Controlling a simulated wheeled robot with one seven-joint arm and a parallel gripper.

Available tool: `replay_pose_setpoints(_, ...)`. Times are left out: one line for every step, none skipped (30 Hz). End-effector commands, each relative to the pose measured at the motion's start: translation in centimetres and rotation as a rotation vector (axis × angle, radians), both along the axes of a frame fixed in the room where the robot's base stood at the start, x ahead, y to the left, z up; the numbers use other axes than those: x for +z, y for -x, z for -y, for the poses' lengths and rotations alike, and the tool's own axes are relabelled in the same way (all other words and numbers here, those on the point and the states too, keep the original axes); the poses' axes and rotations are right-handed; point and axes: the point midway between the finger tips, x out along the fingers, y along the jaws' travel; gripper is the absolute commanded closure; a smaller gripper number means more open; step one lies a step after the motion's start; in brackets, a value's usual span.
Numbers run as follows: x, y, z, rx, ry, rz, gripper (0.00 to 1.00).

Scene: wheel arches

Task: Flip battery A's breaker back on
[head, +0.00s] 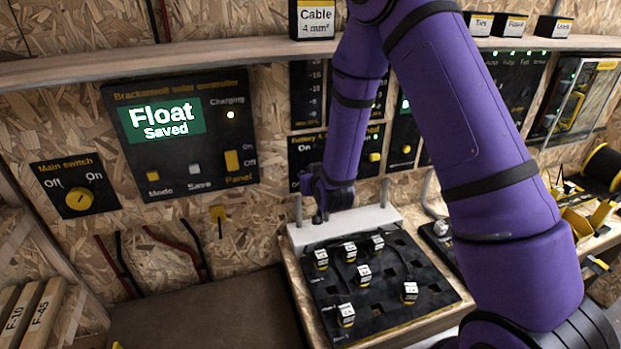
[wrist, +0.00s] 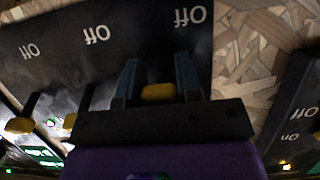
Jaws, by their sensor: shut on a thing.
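The battery breaker panel (head: 303,147) is on the wall behind my arm in the head view, partly hidden. In the wrist view the panel (wrist: 60,75) appears upside down with several "Off" labels. My gripper (head: 319,214) is in front of the panel's left part. In the wrist view my gripper (wrist: 158,82) is shut on a yellow breaker handle (wrist: 158,92), the one under the rightmost "Off" label. I take it for battery A's. Whether it stands at on or off I cannot tell.
Other yellow breaker handles (head: 375,157) are close by on the right. Below stands a black board with white-topped plugs (head: 363,275) and a pale bar (head: 345,228) along its back. A wooden shelf (head: 230,52) runs above. The controller (head: 185,140) reads "Float Saved".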

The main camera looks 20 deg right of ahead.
Motion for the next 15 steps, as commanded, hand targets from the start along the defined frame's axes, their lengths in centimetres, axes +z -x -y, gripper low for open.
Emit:
replay_pose_setpoints(0.4,0.0,0.0,0.0,-0.001,-0.036,0.92)
replay_pose_setpoints(0.5,0.0,0.0,0.0,-0.001,-0.064,0.92)
replay_pose_setpoints(0.7,0.0,0.0,0.0,0.0,-0.097,0.92)
replay_pose_setpoints(0.7,0.0,0.0,0.0,0.0,-0.125,0.92)
replay_pose_setpoints(0.8,0.1,0.0,0.0,0.0,-0.15,0.92)
replay_pose_setpoints(0.9,0.1,0.0,0.0,0.0,-0.184,0.92)
replay_pose_setpoints(1.0,0.1,0.0,0.0,0.0,-0.209,0.92)
replay_pose_setpoints(1.1,0.1,0.0,0.0,0.0,-0.232,0.92)
replay_pose_setpoints(1.2,0.0,-0.1,0.001,-0.001,-0.263,0.92)
replay_pose_setpoints(1.2,0.1,-0.1,0.001,0.0,-0.286,0.92)
replay_pose_setpoints(1.3,0.1,-0.1,0.001,0.0,-0.308,0.92)
replay_pose_setpoints(1.4,0.1,0.0,0.0,0.0,-0.335,0.92)
replay_pose_setpoints(1.5,0.0,0.0,0.0,0.0,-0.354,0.92)
replay_pose_setpoints(1.5,0.0,0.0,0.0,0.0,-0.372,0.92)
replay_pose_setpoints(1.6,0.0,0.0,0.0,0.0,-0.397,0.92)
